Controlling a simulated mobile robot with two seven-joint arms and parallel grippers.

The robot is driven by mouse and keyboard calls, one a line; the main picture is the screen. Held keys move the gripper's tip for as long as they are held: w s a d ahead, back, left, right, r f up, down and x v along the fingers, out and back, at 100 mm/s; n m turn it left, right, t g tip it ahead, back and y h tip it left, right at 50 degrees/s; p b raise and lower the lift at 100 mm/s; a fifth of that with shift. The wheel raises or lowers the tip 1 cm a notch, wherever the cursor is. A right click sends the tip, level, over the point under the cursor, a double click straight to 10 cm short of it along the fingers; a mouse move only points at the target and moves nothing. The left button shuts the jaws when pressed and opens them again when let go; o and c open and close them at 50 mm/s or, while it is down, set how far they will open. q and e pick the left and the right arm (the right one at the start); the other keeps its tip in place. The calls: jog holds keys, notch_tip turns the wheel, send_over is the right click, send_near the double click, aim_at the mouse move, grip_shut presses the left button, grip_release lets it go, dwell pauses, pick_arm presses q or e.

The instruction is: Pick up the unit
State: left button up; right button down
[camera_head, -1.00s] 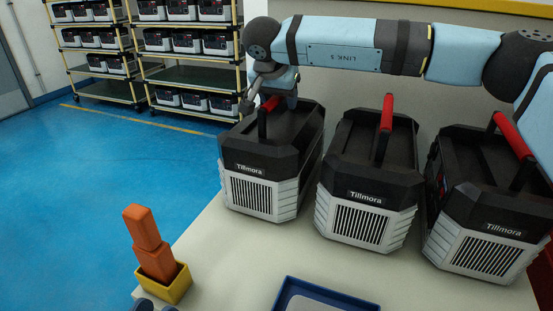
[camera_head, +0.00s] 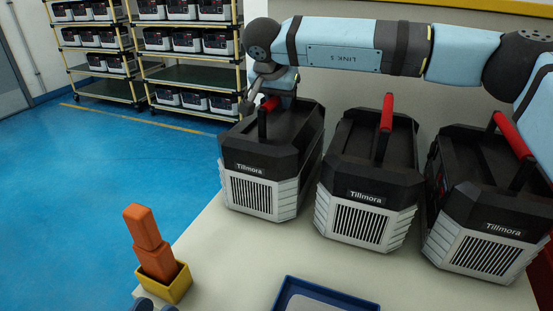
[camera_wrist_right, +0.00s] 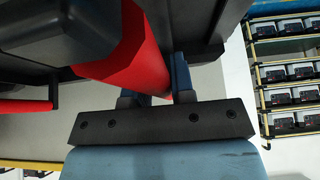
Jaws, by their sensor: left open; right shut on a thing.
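Three black-and-white Tillmora units stand side by side on the pale table: the left unit (camera_head: 262,165), the middle unit (camera_head: 370,180) and the right unit (camera_head: 488,210). Each has a red carrying handle on top. My right gripper (camera_head: 268,98) is at the left unit's red handle (camera_head: 271,103), partly hidden by my own wrist. In the right wrist view, the fingers of the right gripper (camera_wrist_right: 155,88) are shut around the red handle (camera_wrist_right: 138,62). The left unit still appears to rest on the table. My left gripper (camera_head: 155,305) is open, with only its tips showing at the bottom left edge.
A yellow holder (camera_head: 179,285) with orange blocks (camera_head: 147,238) stands at the table's front left. A blue-rimmed tray (camera_head: 335,296) lies at the front middle. Racks (camera_head: 190,75) holding more units stand at the back left, beyond clear blue floor (camera_head: 110,170).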

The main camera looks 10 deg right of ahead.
dwell(0.9)
jog(key=shift+r, duration=0.3)
jog(key=shift+f, duration=0.1)
